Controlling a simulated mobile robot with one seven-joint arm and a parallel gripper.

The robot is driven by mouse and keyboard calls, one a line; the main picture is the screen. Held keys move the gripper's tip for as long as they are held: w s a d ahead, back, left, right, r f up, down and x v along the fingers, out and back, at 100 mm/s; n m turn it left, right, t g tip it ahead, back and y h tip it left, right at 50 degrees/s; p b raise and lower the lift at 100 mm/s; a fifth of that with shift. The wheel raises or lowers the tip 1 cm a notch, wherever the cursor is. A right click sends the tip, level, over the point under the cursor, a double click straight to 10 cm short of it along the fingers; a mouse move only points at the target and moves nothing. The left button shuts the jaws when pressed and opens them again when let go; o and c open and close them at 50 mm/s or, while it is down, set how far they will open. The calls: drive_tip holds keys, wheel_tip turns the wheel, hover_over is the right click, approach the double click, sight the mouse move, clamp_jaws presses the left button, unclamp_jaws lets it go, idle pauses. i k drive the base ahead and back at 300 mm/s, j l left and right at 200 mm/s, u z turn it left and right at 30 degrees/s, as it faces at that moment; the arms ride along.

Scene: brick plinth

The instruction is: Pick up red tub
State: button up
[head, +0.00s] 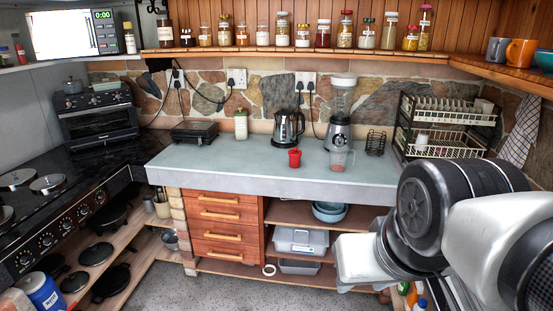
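Nothing held shows.
A kettle (288,128) and a blender (339,125) stand behind the tub. A dish rack (440,125) is at right, a lidded jar (241,124) and a black grill (194,132) at left. The hob (40,205) lines the left. The counter left of the tub is clear.

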sight(294, 161)
drive_tip(key=i+j+z, duration=0.2)
drive_tip(key=i+j, duration=0.3)
drive_tip(key=i, duration=0.15)
drive_tip(key=i+j+z, duration=0.15)
drive_tip(key=i+j, duration=0.45)
drive_tip(key=i+j+z, duration=0.2)
drive_tip(key=i+j, duration=0.4)
drive_tip(key=i+j+z, duration=0.2)
drive_tip(key=i+j, duration=0.35)
drive_tip(key=j, duration=0.25)
